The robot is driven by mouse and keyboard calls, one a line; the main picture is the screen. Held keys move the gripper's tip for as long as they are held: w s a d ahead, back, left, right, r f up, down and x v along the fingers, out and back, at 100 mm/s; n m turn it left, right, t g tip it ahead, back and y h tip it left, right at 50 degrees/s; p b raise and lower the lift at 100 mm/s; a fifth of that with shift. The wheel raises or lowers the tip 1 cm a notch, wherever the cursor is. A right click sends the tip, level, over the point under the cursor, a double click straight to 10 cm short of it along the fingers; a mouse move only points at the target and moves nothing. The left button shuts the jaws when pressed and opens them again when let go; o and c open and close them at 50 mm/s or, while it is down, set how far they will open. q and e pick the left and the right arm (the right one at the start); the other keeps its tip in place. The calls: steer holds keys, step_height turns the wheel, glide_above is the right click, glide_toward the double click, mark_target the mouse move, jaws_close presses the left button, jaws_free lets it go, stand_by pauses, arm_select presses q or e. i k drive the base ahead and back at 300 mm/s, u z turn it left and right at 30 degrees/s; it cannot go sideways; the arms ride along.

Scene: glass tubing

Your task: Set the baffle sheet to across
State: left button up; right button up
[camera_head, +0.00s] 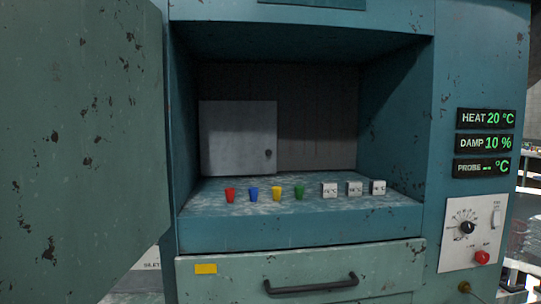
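The baffle sheet (235,135) appears to be the pale grey flat panel standing upright inside the open teal chamber. It covers the left part of the dark back wall and leaves the right part bare. A small dark knob (267,154) sits near its right edge. I cannot tell its exact angle to the back wall. Neither of my grippers is in view.
Red, blue, yellow and green cups (254,194) and several white labelled blocks (354,188) line the chamber floor's front. The open door (80,140) fills the left. Below is a drawer with a dark handle (312,285). A control panel (470,230) is at right.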

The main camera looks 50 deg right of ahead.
mark_target(238, 138)
steer(key=z, duration=0.2)
steer(key=k, duration=0.9)
steer(key=z, duration=0.65)
steer(key=i, duration=0.95)
